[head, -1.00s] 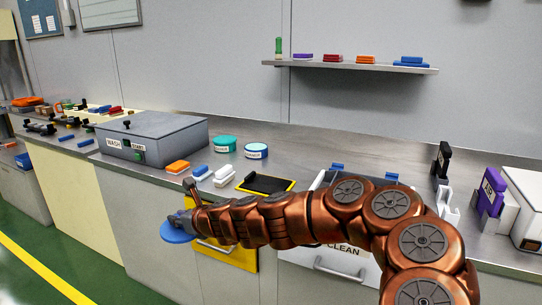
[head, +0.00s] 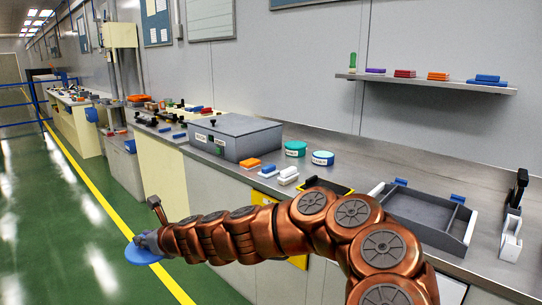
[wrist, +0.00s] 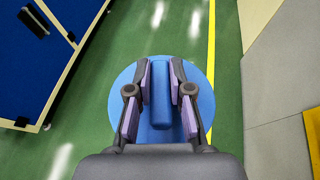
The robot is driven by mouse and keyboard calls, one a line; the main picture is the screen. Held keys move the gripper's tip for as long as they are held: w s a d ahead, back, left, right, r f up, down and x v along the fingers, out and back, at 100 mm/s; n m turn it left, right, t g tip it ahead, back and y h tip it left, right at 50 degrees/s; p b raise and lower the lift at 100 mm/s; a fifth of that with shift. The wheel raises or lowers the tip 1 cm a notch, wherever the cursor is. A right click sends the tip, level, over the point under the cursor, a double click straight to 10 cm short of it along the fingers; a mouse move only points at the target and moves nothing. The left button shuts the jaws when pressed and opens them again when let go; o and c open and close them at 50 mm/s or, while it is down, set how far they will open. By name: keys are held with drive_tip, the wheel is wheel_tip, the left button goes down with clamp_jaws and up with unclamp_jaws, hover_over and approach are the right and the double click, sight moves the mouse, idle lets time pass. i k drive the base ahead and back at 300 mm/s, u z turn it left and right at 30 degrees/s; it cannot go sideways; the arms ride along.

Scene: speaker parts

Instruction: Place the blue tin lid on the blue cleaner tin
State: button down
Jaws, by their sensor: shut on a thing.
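The blue tin lid (head: 137,256) is a flat round disc with a raised bar handle. My gripper (head: 146,242) is shut on that handle and holds the lid out over the green floor, in front of the counter. In the wrist view the lid (wrist: 121,88) lies below the fingers, with its bar between the gripper's two pads (wrist: 161,95). The blue cleaner tin (head: 322,159) stands upright on the counter, to the right of a green tin and well away from the lid. Its label is too small to read.
The green tin (head: 295,148) stands close beside the blue tin. A grey wash box (head: 233,138) is left of them. Orange, blue and white blocks (head: 288,177) lie in front. A grey divided tray (head: 425,207) is right. A shelf (head: 425,85) hangs above.

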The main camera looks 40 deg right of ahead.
sight(324, 154)
drive_tip(key=u, duration=0.55)
drive_tip(key=i, duration=0.95)
drive_tip(key=z, duration=1.8)
